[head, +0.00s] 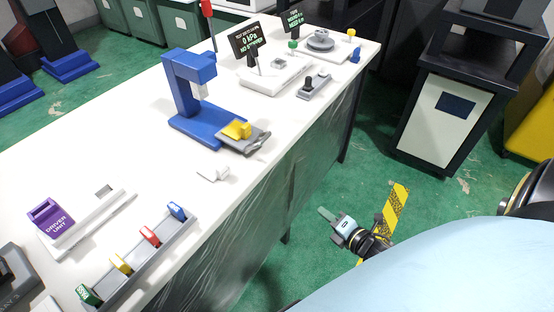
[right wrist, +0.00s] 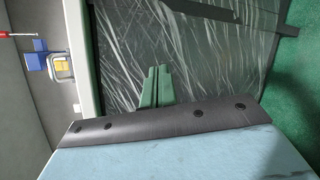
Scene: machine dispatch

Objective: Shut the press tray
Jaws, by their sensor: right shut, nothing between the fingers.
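The blue press (head: 184,100) stands on the white table. Its grey press tray (head: 254,143) sticks out of the blue base toward the table's front edge, with a yellow block (head: 237,129) on it. The press (right wrist: 38,62) and tray (right wrist: 70,75) also show at the left of the right wrist view. My right gripper (head: 325,214) is over the floor in front of the table, lower right of the tray and well apart from it. Its green fingers (right wrist: 155,88) are together and empty in the right wrist view. My left gripper is not in view.
A small pale block (head: 212,174) lies near the front edge, left of the tray. A grey rack (head: 140,262) with several coloured pieces and a purple driver unit (head: 50,217) are farther left. A panel with a display (head: 247,45) stands behind. Green floor is free right of the table.

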